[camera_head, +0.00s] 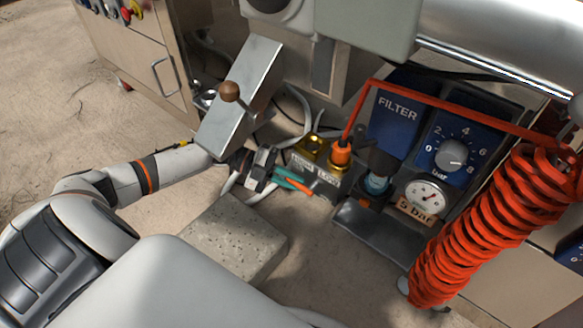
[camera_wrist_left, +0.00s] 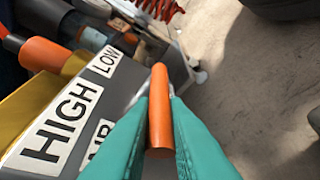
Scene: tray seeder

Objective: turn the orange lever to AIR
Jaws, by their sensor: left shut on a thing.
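The orange lever (camera_wrist_left: 160,108) stands between the teal fingers of my left gripper (camera_wrist_left: 162,130) in the left wrist view. The fingers are shut on it. In the head view my left gripper (camera_head: 286,180) reaches in from the left, and the lever's orange tip (camera_head: 299,187) shows at its teal fingers. The lever is on a grey valve block (camera_head: 328,182) with white labels reading HIGH (camera_wrist_left: 64,122) and LOW (camera_wrist_left: 106,62). A third label (camera_wrist_left: 100,150) is partly covered by the fingers; only part of its lettering shows. My right gripper is not in view.
An orange connector (camera_head: 341,153) with a red hose rises from the block. The FILTER unit (camera_head: 397,115), a pressure dial (camera_head: 454,153), a gauge (camera_head: 425,196) and a coiled red hose (camera_head: 490,225) stand to the right. A brown-knobbed lever (camera_head: 230,92) rises above my left forearm.

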